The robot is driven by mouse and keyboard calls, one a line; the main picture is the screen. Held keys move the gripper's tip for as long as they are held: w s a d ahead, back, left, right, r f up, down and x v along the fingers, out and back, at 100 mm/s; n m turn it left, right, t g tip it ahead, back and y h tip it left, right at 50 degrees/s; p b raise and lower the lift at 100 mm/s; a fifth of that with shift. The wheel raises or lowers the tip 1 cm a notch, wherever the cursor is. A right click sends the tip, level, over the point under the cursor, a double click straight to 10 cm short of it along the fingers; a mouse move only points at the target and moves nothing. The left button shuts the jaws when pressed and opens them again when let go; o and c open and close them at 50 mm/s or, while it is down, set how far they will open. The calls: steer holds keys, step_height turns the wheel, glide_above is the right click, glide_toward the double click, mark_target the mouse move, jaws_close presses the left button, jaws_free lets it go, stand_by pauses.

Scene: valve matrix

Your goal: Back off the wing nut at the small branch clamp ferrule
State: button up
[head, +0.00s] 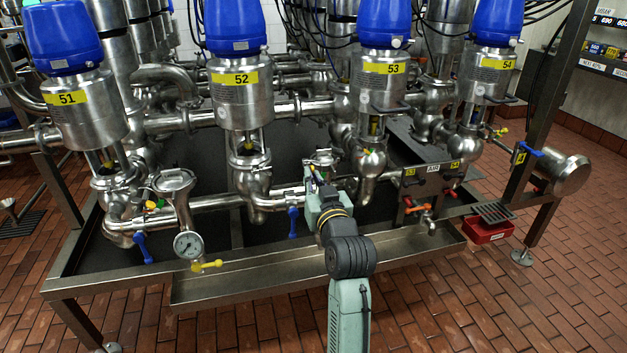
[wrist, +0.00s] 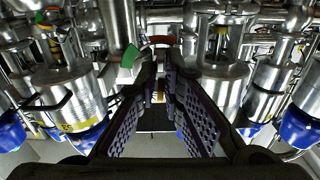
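My gripper (head: 314,178) reaches in at the pipework between valves 52 and 53, at a small clamped fitting (head: 318,157) on the horizontal pipe. In the wrist view my gripper (wrist: 161,72) has its two dark, ridged finger pads apart, with their inner faces showing. A small brass-coloured piece (wrist: 157,94) shows in the gap between them; I cannot tell whether it is the wing nut or whether a finger touches it. A green piece (wrist: 131,56) is just left of the fingertips. My arm hides much of the fitting in the head view.
Valve 52 (head: 235,95) and valve 53 (head: 380,90) flank my arm. A blue lever handle (head: 293,224) hangs left of it. The drip tray (head: 260,275) runs below.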

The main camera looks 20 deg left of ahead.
steer(key=shift+o, duration=1.3)
steer(key=v, duration=1.1)
steer(key=shift+s+d, duration=0.25)
steer(key=shift+s, duration=0.05)
